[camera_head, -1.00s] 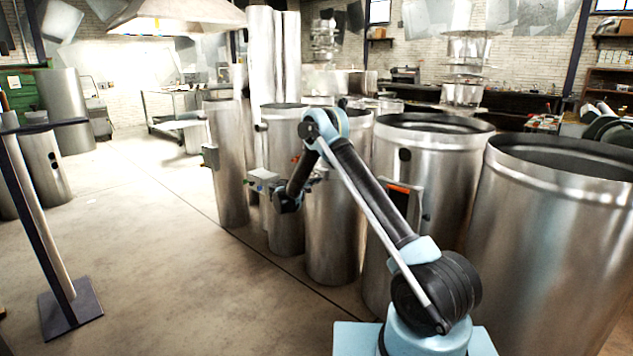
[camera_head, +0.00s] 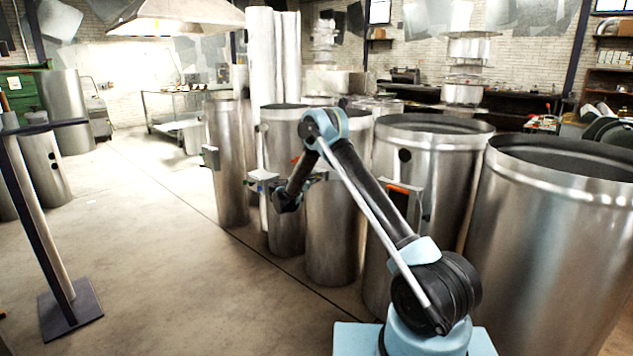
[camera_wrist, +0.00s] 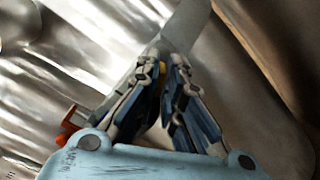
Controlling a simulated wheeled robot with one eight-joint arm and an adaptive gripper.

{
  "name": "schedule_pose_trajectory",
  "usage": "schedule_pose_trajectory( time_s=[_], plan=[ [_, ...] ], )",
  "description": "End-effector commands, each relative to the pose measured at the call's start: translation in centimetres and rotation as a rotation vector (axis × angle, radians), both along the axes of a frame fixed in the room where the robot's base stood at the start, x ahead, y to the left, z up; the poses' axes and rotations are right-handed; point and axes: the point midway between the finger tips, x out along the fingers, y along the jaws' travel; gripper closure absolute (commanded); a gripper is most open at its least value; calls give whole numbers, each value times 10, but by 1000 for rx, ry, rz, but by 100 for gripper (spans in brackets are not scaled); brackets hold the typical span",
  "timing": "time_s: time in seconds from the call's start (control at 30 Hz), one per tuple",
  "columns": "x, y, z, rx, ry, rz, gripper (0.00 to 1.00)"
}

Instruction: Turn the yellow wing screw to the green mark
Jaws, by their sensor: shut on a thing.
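In the wrist view, my gripper (camera_wrist: 166,70) has its two fingers close together, shut on the yellow wing screw (camera_wrist: 163,77). Only a small yellow patch of the screw shows between the fingers; its wings and their angle are hidden. A flat grey metal strip (camera_wrist: 186,22) extends upward just beyond the fingertips. In the head view, my wrist is bent down by a small grey box (camera_head: 263,175) on the pipes, and the fingers are too small to make out. I cannot make out the green mark with certainty in either view.
An orange part (camera_wrist: 68,130) sits left of my gripper in the wrist view, close to shiny pipe walls. In the head view, large steel pipes (camera_head: 432,150) stand in a row beside my arm. A dark stand (camera_head: 70,310) is at left. The floor between is clear.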

Motion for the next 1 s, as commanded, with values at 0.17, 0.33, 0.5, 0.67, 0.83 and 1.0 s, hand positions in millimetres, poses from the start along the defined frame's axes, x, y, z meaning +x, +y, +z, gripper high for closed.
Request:
schedule_pose_trajectory(
  time_s=[0.17,0.33,0.5,0.67,0.83,1.0],
  plan=[
    [-1,2,-2,-20,20,3,100],
    [-1,3,-2,-26,24,4,100],
    [-1,3,-2,-25,23,4,100],
    [-1,2,-1,-25,23,3,83],
    [-1,1,-1,-26,22,1,83],
    [-2,3,0,-26,22,2,83]
  ],
)
